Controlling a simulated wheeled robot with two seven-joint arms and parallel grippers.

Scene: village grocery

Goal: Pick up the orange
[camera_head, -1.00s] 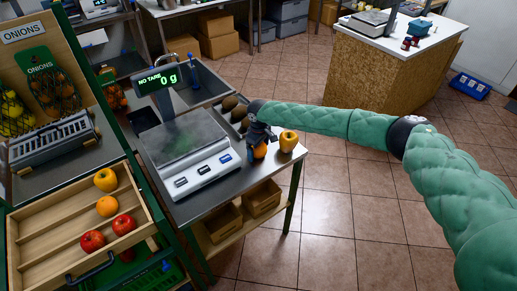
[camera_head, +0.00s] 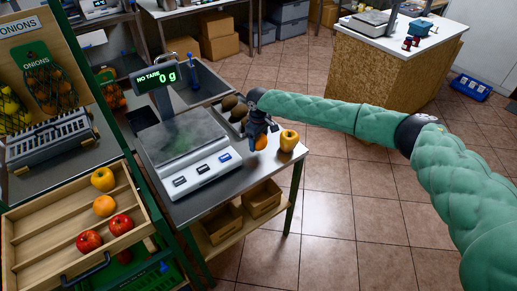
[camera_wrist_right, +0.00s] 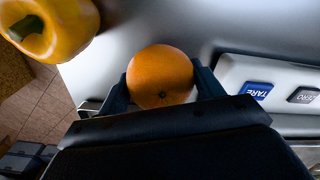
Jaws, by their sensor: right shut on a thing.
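In the right wrist view the orange (camera_wrist_right: 160,76) sits between the two dark fingers (camera_wrist_right: 162,88), one on each side. It appears to be slightly above the counter. Another orange (camera_head: 104,206) lies in the wooden tray on the left. My left gripper is not in view.
The scale (camera_head: 185,150) is close on the left. Dark brown fruits (camera_head: 236,106) lie behind. Open floor (camera_head: 340,220) is to the right.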

